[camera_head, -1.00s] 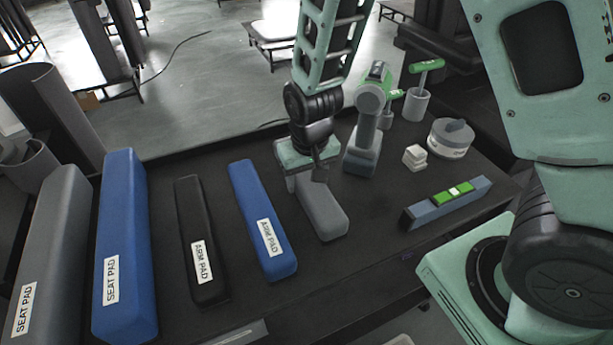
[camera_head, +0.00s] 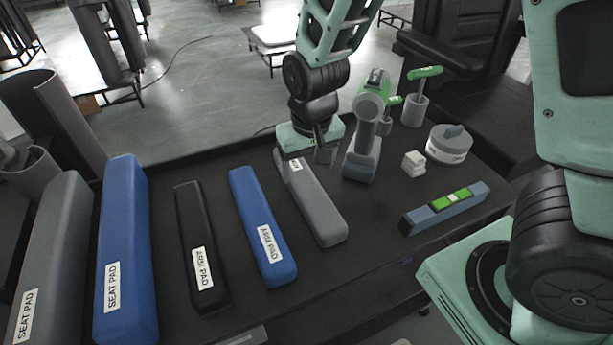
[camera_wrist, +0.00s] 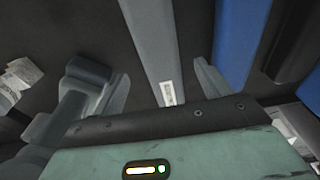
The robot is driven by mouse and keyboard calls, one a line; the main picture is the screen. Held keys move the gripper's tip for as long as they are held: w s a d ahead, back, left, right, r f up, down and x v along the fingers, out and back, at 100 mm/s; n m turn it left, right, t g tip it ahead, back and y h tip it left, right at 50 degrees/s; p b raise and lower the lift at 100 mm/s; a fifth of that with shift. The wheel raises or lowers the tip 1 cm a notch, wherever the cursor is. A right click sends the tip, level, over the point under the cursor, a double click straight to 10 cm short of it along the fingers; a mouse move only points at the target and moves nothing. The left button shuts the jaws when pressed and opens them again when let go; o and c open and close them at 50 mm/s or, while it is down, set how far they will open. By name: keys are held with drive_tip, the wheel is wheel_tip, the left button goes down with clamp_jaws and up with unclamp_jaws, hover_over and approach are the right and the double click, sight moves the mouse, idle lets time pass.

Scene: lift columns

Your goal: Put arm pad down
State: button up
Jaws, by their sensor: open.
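A grey arm pad (camera_head: 318,210) lies flat on the dark table, right of the blue arm pad (camera_head: 262,225) and the black arm pad (camera_head: 201,245). My gripper (camera_head: 308,160) is over the far end of the grey pad, with its fingers apart. In the wrist view the grey pad (camera_wrist: 155,45) runs between the two open fingers, and a small white label shows near its end. Whether the fingers touch the pad is unclear.
Blue (camera_head: 127,250) and grey (camera_head: 52,255) seat pads lie at left. A drill-like tool (camera_head: 364,140) stands close right of my gripper.

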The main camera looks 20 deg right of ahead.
sight(309, 187)
wheel_tip(309, 187, up, 5)
drive_tip(key=s+a+r+n, duration=0.1)
drive_tip(key=s+a+n, duration=0.1)
drive_tip(key=s, duration=0.4)
drive_tip(key=s+a+r+n+g, duration=0.1)
drive_tip(key=s+r+n, duration=0.1)
drive_tip(key=s, duration=0.5)
drive_tip(key=s+a+r+n, duration=0.2)
drive_tip(key=s+n, duration=0.1)
drive_tip(key=s, duration=0.3)
drive_tip(key=shift+s+a+n+y, duration=0.15)
drive_tip(key=shift+a+n+y, duration=0.15)
drive_tip(key=shift+a, duration=0.05)
